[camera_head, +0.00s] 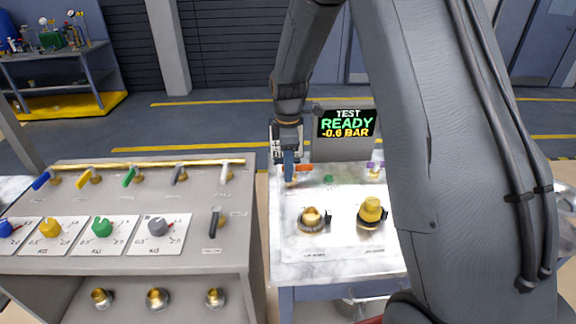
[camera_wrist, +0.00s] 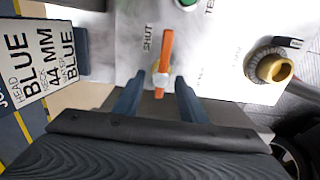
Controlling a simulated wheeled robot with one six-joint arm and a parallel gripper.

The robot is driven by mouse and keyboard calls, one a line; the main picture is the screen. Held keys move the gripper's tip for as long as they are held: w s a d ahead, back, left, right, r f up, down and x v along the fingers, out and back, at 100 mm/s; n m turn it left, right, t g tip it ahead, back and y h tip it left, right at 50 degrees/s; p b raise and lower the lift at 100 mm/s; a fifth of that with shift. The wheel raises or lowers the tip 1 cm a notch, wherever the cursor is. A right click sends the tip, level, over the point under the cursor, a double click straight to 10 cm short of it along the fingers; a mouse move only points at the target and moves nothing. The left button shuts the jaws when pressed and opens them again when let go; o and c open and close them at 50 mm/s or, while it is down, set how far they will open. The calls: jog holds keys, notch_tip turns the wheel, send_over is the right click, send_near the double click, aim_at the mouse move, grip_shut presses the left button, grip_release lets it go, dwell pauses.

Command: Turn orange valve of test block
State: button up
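The test block (camera_head: 345,255) is a pale panel at the centre right in the head view. Its orange valve (camera_wrist: 166,50) has a straight handle on a brass-and-white hub, in the middle of the wrist view. The handle points up the picture, beside the word SHUT. In the head view only part of the orange handle (camera_head: 304,168) shows beside my gripper (camera_head: 290,178). In the wrist view my gripper (camera_wrist: 158,84) is open, with one finger on each side of the hub's lower end. I cannot tell whether either finger touches it.
A screen (camera_head: 345,123) behind the panel reads TEST READY -0.6 BAR. A bench (camera_head: 150,262) with several coloured valves stands left. A BLUE 44 MM card (camera_wrist: 35,62) is left in the wrist view.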

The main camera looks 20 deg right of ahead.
jog(key=shift+c, duration=0.3)
grip_shut()
